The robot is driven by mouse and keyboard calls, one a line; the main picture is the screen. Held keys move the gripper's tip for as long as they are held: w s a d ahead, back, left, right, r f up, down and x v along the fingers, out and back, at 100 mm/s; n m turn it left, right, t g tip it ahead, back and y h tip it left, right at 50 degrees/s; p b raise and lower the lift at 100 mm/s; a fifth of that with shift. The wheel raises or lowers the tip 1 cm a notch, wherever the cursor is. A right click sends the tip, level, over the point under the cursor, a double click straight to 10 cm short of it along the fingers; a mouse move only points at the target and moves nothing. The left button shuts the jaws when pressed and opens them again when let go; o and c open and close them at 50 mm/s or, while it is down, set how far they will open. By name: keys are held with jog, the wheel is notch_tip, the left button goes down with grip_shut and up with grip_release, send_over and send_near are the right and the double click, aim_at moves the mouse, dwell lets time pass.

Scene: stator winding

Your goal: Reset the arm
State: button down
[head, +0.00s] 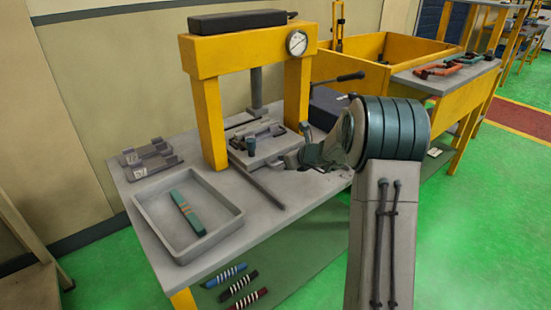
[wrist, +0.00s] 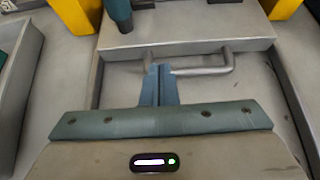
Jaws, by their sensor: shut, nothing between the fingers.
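My gripper (head: 293,161) is over the grey table (head: 300,205), just in front of the yellow press (head: 205,110). In the wrist view my gripper's fingers (wrist: 160,68) are closed together and empty. Their tips overlap the bar handle (wrist: 215,70) of the grey sliding plate (wrist: 195,30) in the picture; I cannot tell whether they touch it. In the head view the plate (head: 258,152) sits under the press with a fixture on it. My arm comes in from the right and hides part of the table's right side.
A grey tray (head: 150,215) with a green wrapped bar (head: 187,213) stands at the table's front left. Grey brackets (head: 150,158) lie behind it. Several striped bars (head: 237,290) lie below the table. A yellow bin (head: 400,50) and a side bench with red-handled tools (head: 440,71) stand behind right.

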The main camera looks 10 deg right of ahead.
jog(key=v, duration=0.3)
jog(key=shift+s+d+r, duration=0.1)
jog(key=shift+s+d, duration=0.1)
jog(key=shift+s, duration=0.15)
jog(key=s+a+r+n+g+p, duration=0.25)
jog(key=s+a+r+n, duration=0.25)
jog(key=s+n, duration=0.35)
jog(key=s+a+r+n+g+p, duration=0.25)
jog(key=s+a+r+n, duration=0.35)
jog(key=s, duration=0.4)
jog(key=s+d+n+g+h+p, duration=0.1)
jog(key=s+d+n+h, duration=0.1)
jog(key=s+n, duration=0.6)
jog(key=s+d+r+n+g+h+p, duration=0.1)
jog(key=s+d+n+h+p, duration=0.1)
jog(key=s+n, duration=0.5)
jog(key=s+d+h, duration=0.1)
jog(key=s, duration=0.4)
jog(key=shift+s+d+r+n+g, duration=0.3)
jog(key=shift+s+d+n+g, duration=0.05)
jog(key=shift+s+d+g, duration=0.05)
